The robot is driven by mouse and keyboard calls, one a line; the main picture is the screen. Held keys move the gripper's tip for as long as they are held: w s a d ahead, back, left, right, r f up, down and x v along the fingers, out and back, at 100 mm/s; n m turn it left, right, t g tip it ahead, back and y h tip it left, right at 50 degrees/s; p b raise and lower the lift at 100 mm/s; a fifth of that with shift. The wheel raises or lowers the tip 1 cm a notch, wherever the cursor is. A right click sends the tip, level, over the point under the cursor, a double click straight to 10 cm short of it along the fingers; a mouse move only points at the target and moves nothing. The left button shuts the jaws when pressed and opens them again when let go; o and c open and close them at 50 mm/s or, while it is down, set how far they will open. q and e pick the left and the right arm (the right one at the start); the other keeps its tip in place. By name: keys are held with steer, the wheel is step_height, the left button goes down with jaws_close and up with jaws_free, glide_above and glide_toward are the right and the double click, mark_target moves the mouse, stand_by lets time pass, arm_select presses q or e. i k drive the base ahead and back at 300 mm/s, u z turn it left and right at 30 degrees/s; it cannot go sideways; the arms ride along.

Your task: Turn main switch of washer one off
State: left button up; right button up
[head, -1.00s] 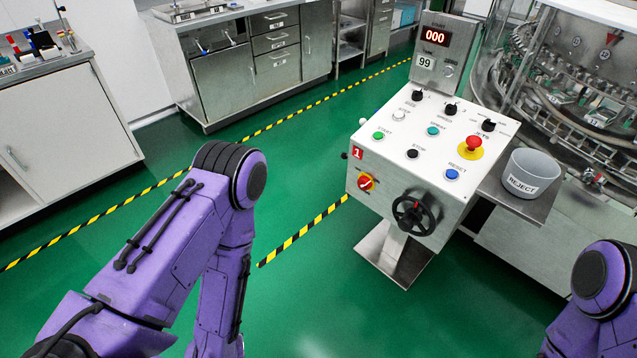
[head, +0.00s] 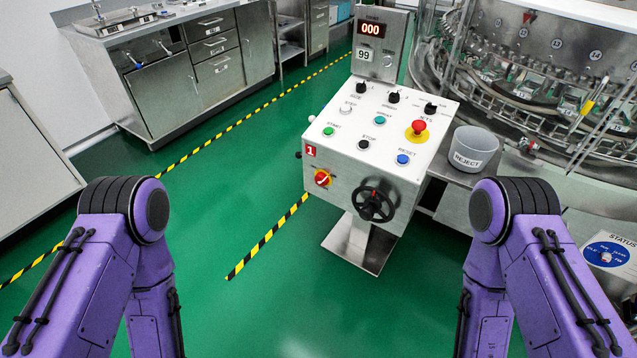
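The white control panel of washer one (head: 340,178) stands ahead, marked with a red "1" label (head: 311,151). Neither gripper is in view. Nothing covers the switch.
A black handwheel (head: 373,204) sticks out right of the switch. A grey REJECT bin (head: 475,149) stands on a metal shelf at the panel's right. A round STATUS dial (head: 607,254) is at the far right. Green floor (head: 260,310) before the panel is clear.

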mark_target(321, 179)
steer(key=k, duration=0.65)
steer(key=u, duration=0.1)
steer(key=i, duration=0.65)
steer(key=z, duration=0.55)
steer(key=i, duration=0.5)
steer(key=z, duration=0.5)
